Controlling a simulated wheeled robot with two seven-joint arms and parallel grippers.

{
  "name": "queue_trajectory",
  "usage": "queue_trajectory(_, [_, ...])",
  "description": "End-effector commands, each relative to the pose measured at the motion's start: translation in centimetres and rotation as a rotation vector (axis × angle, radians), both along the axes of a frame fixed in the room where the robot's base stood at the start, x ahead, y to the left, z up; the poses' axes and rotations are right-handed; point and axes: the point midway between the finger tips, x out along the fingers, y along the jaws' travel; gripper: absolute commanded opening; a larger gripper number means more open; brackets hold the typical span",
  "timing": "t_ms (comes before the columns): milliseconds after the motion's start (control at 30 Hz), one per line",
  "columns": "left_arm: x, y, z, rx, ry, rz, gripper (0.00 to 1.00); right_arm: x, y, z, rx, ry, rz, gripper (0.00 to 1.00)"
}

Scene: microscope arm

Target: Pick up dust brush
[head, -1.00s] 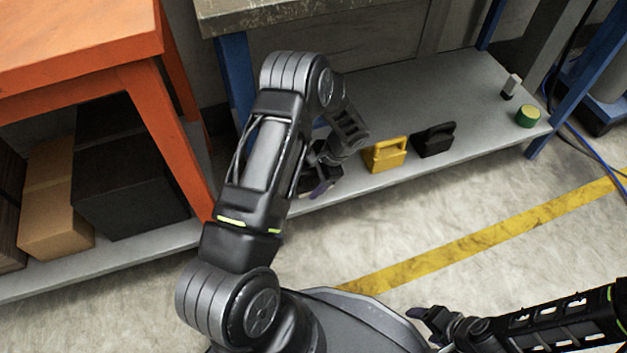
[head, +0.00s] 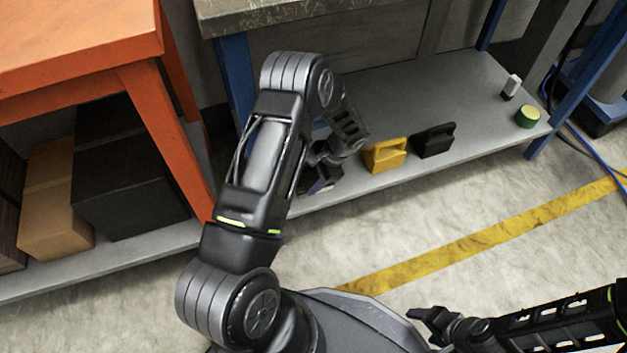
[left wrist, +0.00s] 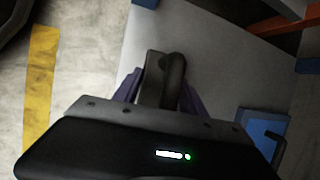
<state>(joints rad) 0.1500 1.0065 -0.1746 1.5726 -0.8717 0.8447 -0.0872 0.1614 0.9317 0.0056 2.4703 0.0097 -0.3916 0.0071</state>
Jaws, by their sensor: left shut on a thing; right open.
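My left gripper (head: 318,181) is low at the left end of the grey lower shelf, partly hidden behind my own arm in the head view. In the left wrist view its purple fingers (left wrist: 160,88) are shut on a dark, rounded, handle-like piece, which I take to be the dust brush (left wrist: 162,72). The brush stands over the grey shelf surface; its lower part is hidden by the gripper body, and I cannot tell whether it touches the shelf. My right gripper (head: 427,322) is open and empty above the floor at the lower right.
On the grey shelf (head: 425,90) stand a yellow handled block (head: 385,155), a black handled block (head: 434,140), a green round tin (head: 528,117) and a small white-and-black item (head: 511,87). An orange table (head: 150,95) stands left. A workbench top (head: 290,12) overhangs the shelf.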

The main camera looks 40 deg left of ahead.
Motion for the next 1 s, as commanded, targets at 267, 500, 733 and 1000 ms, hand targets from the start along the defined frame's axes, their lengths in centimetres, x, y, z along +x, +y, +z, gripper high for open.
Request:
queue_trajectory(267, [0.0,0.0,0.0,0.000,0.000,0.000,0.01,0.0,0.0,0.0,0.000,0.000,0.000,0.69])
queue_trajectory(500, [0.0,0.0,0.2,0.000,0.000,0.000,0.00,0.0,0.0,0.1,0.000,0.000,0.000,0.69])
queue_trajectory(733, [0.1,0.0,1.7,0.000,-0.002,0.000,0.00,-0.1,0.0,1.0,0.001,0.003,0.001,0.69])
queue_trajectory(1000, [0.9,-1.6,3.6,-0.001,0.000,-0.004,0.00,-0.3,-0.1,2.3,0.002,0.009,0.004,0.69])
